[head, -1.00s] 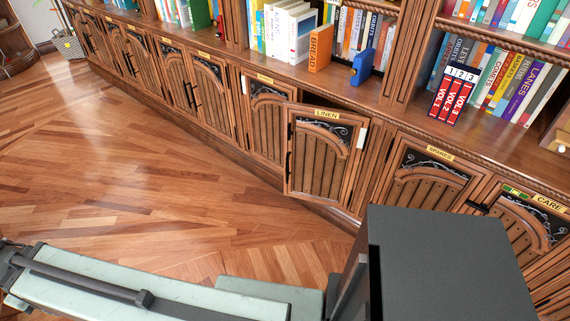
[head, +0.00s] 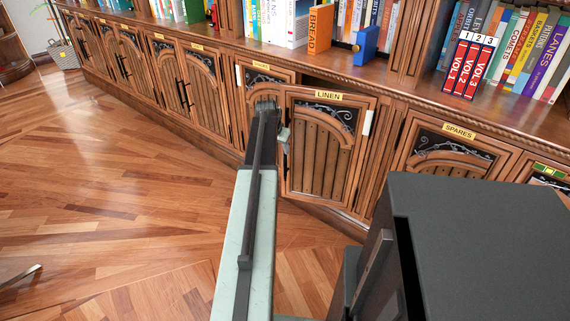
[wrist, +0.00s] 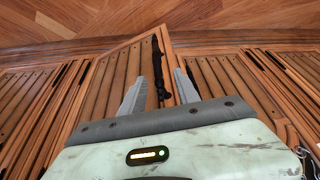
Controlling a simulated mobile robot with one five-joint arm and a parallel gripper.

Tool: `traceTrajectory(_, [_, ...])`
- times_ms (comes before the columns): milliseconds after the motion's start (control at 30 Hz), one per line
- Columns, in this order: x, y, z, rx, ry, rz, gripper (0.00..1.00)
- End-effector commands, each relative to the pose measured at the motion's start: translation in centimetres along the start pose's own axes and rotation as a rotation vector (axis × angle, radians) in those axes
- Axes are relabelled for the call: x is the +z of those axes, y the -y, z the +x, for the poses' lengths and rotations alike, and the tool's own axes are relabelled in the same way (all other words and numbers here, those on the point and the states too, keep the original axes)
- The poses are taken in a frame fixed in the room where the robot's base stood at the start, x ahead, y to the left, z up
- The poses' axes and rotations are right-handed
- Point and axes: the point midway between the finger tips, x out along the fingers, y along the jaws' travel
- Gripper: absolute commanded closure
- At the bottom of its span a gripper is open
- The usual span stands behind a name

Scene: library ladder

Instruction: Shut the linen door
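The linen door (head: 318,150) is a wooden cabinet door with a brass LINEN label and dark scrollwork. It stands ajar, its left edge out from the cabinet front and its pale hinge at the right. My gripper (head: 283,136) is at the door's left edge, partly hidden behind my arm. In the wrist view, my gripper (wrist: 159,76) is open, its two fingers apart. A dark upright handle (wrist: 158,68) shows between the fingers near the edge of the linen door (wrist: 117,85). I cannot tell whether the fingers touch it.
The spares door (head: 445,155) is to the right and looks shut. Other shut doors (head: 190,90) run along the cabinet to the left. Books, including an orange one (head: 320,28) and a blue bookend (head: 366,41), stand on the shelf above.

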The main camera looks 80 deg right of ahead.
Motion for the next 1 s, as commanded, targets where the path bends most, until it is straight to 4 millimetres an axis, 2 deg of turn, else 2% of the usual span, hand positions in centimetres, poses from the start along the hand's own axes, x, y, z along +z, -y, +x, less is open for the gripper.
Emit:
traceTrajectory(100, [-0.6, -0.8, 0.3, 0.004, -0.004, 0.016, 0.62])
traceTrajectory(267, [-0.5, -0.8, 0.9, 0.004, -0.003, 0.014, 0.62])
traceTrajectory(700, [-0.3, -0.6, 7.8, 0.003, -0.003, 0.013, 0.62])
traceTrajectory(1000, [-0.4, -0.6, 8.0, 0.003, -0.002, 0.011, 0.62])
